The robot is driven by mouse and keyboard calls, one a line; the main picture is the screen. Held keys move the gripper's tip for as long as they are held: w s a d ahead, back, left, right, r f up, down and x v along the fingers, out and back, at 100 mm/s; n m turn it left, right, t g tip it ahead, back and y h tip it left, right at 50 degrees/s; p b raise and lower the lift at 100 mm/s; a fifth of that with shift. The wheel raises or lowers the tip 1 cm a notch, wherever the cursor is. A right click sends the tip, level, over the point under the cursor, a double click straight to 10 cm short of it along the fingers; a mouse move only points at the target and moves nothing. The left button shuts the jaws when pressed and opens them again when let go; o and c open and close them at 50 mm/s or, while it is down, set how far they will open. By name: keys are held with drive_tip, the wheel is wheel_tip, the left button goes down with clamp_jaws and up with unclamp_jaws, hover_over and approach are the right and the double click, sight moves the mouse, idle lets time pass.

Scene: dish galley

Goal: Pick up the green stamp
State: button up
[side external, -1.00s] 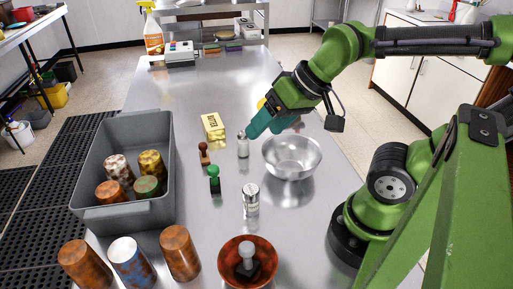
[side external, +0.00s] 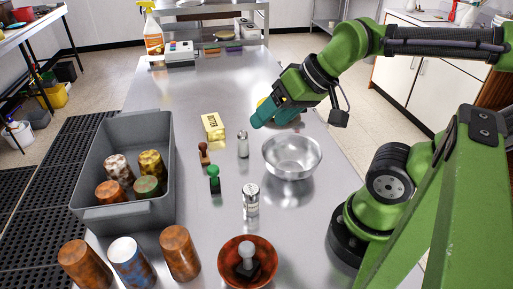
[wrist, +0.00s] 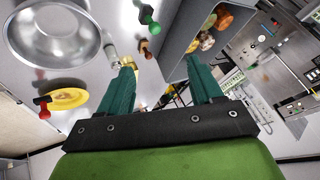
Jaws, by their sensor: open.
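The green stamp (side external: 215,180) stands upright on the steel table, right of the grey bin and in front of the brown stamp (side external: 204,154). In the wrist view, the green stamp (wrist: 148,17) shows near the top edge, beyond the fingertips, with the brown stamp (wrist: 145,48) closer to them. My gripper (side external: 257,118) is above the table, behind and to the right of the green stamp and apart from it. In the wrist view my gripper's two teal fingers (wrist: 160,62) are spread, with nothing held between them.
A grey bin (side external: 157,212) holding several cups stands at left. A metal bowl (side external: 292,156), a shaker (side external: 243,145) and a yellow box (side external: 213,126) are near.

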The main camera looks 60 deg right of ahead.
drive_tip(key=o, duration=0.4)
drive_tip(key=n+g+h, duration=0.2)
drive_tip(key=n+g, duration=0.5)
drive_tip(key=n, duration=0.1)
hover_over(215, 183)
wheel_tip(215, 183, down, 8)
drive_tip(key=f, duration=1.1)
drive_tip(key=shift+w+d, duration=0.2)
drive_tip(key=shift+w, duration=0.05)
drive_tip(key=shift+w+d+f, duration=0.1)
drive_tip(key=shift+f, duration=2.5)
